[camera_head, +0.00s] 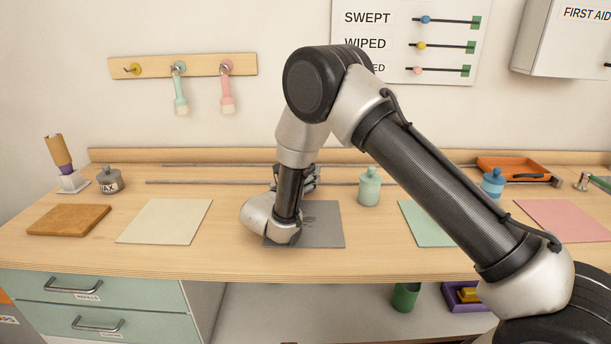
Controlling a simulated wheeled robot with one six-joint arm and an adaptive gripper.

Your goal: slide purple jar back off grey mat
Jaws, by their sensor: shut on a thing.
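The grey mat (326,228) lies flat on the wooden worktop, in the middle. My arm's wrist stands over its left part and covers much of it. My gripper (308,180) is behind the wrist, low near the mat's back edge and mostly hidden. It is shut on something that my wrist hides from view. No part of the purple jar can be made out, so whether it touches the mat cannot be told.
A light green jar (369,187) stands just right of the gripper, behind the grey mat. Thin rails (220,182) run along the worktop behind the mats. A cream mat (166,222) lies to the left, a green mat (424,224) to the right. A blue jar (493,184) stands farther right.

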